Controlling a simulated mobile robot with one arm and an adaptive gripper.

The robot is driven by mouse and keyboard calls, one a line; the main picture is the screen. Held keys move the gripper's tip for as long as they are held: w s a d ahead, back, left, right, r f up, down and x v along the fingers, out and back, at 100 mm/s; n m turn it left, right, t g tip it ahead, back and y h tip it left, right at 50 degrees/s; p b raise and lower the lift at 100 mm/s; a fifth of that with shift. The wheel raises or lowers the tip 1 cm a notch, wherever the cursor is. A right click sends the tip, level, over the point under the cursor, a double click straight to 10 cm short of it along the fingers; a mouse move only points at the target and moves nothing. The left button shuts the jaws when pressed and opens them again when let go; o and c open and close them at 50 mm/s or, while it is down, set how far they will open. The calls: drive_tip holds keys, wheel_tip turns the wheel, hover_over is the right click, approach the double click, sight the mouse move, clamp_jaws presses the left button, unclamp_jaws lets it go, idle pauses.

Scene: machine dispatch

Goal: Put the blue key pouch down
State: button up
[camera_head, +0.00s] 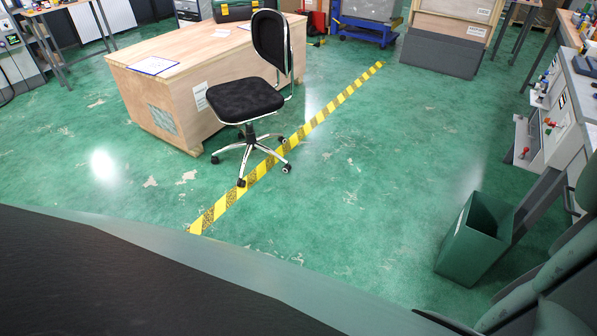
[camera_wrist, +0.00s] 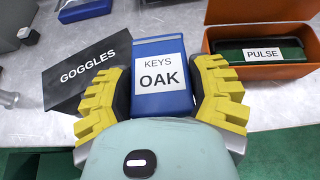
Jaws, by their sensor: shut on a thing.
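The blue key pouch (camera_wrist: 161,101) shows in the wrist view with a white label reading "KEYS OAK". My gripper (camera_wrist: 163,92) has its yellow ribbed fingers on either side of the pouch and is shut on it. The pouch is over or at a light grey worktop (camera_wrist: 278,108); I cannot tell whether it touches the surface. The head view does not show the pouch or my gripper's fingers.
In the wrist view, a black "GOGGLES" box (camera_wrist: 88,73) is close left of the pouch. An orange case (camera_wrist: 286,82) with a green "PULSE" item (camera_wrist: 262,56) is at right. In the head view, a black chair (camera_head: 247,97) stands by a wooden crate (camera_head: 183,70); a green bin (camera_head: 475,238) is at right.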

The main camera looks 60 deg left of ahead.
drive_tip(key=shift+w+f, duration=0.1)
drive_tip(key=shift+f, duration=0.35)
drive_tip(key=shift+a+f, duration=0.1)
drive_tip(key=shift+f, duration=0.35)
drive_tip(key=shift+f+b, duration=0.1)
drive_tip(key=shift+b, duration=0.2)
drive_tip(key=o, duration=1.2)
drive_tip(key=shift+o, duration=0.2)
